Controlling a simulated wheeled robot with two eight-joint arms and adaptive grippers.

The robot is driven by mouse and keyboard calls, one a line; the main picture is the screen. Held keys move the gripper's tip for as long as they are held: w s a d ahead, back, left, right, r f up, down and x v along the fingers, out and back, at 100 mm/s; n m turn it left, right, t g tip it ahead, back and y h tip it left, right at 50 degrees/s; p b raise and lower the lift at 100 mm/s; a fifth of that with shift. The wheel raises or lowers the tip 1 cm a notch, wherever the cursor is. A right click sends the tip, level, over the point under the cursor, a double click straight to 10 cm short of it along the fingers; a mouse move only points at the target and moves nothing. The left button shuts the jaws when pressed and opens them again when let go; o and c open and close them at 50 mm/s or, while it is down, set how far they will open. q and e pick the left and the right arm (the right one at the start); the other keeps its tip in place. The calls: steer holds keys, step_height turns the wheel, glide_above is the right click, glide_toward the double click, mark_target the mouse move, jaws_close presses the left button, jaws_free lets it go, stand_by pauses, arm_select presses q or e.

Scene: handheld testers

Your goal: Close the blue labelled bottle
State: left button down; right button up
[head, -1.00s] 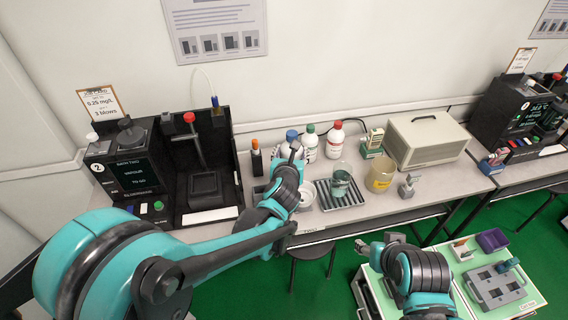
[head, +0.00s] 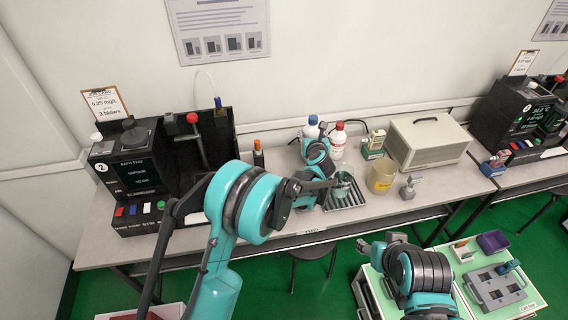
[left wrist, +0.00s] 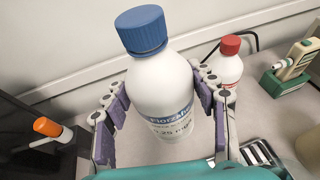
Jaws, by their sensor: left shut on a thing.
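The white bottle with a blue cap (head: 312,121) is in my left gripper (head: 316,146), above the back of the bench. In the left wrist view, the purple-padded fingers of the left gripper (left wrist: 162,112) are shut on both sides of the bottle body (left wrist: 160,88). Its blue cap (left wrist: 142,30) sits on the neck; I cannot tell how tight it is. The bottle's base is hidden. My right gripper (head: 374,244) is at lower right, away from the bottle; its finger state is unclear.
A red-capped bottle (head: 338,142) stands just right of the held one. A yellowish beaker (head: 381,176) is further right. A black tester (head: 130,172) fills the bench's left.

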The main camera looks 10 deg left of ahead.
arm_select(q)
steer(key=w+a+f+b, duration=0.4)
steer(key=a+f, duration=0.3)
steer(key=a, duration=0.3)
steer(key=shift+w+a, duration=0.35)
steer(key=shift+w, duration=0.1)
steer(key=shift+f+b, duration=0.9)
steer(key=shift+f, duration=1.1)
steer(key=shift+f, duration=0.2)
steer(key=c, duration=0.6)
jaws_free()
steer(key=shift+o, duration=0.4)
